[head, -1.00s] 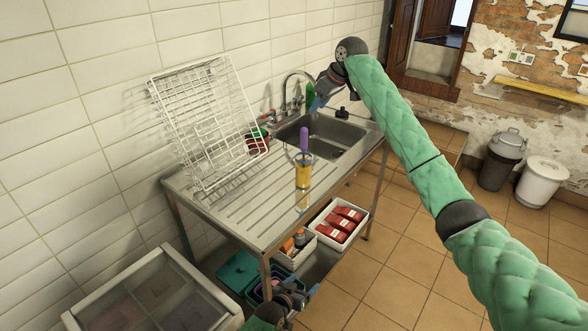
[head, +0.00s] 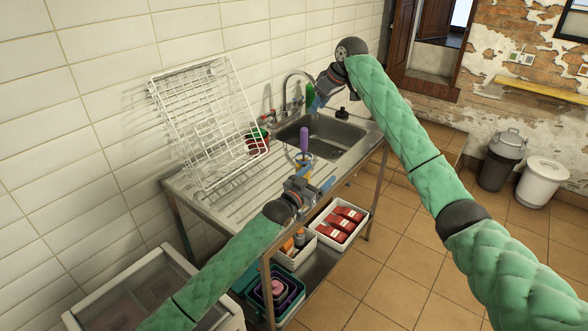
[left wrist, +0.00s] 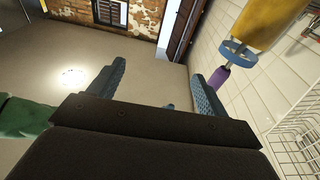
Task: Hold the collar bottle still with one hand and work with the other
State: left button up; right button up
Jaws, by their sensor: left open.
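The collar bottle (head: 304,140) stands upright on the steel drainboard, left of the sink, with its purple top showing; my left gripper hides much of its yellow body. In the left wrist view the bottle (left wrist: 268,20) appears inverted at the upper right, with a blue ring collar above its purple end. My left gripper (head: 316,174) is open in front of the bottle. In the wrist view its fingers (left wrist: 155,85) spread with the bottle outside the gap, beyond the right-hand finger.
A white wire rack (head: 205,120) leans on the tiled wall behind the drainboard (head: 228,205). The sink (head: 335,135) and tap (head: 290,85) are at the back. Below are a white bin of red packs (head: 340,222) and nested tubs (head: 275,292).

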pick_arm(q)
jog(key=y, duration=0.2)
send_near(306, 158)
jog(key=shift+n, duration=0.3)
jog(key=r, duration=0.1)
jog(key=d+r, duration=0.1)
jog(key=r, duration=0.1)
jog(key=w+d+r, duration=0.1)
jog(key=shift+r, duration=0.15)
jog(key=f, duration=0.2)
jog(key=shift+a+f+y, duration=0.25)
jog(key=shift+f+y, duration=0.05)
jog(key=shift+f, duration=0.05)
jog(key=shift+w+f, duration=0.1)
jog(key=shift+f, duration=0.05)
jog(key=shift+x, duration=3.7)
jog(key=shift+f, duration=0.2)
jog(key=c, duration=1.1)
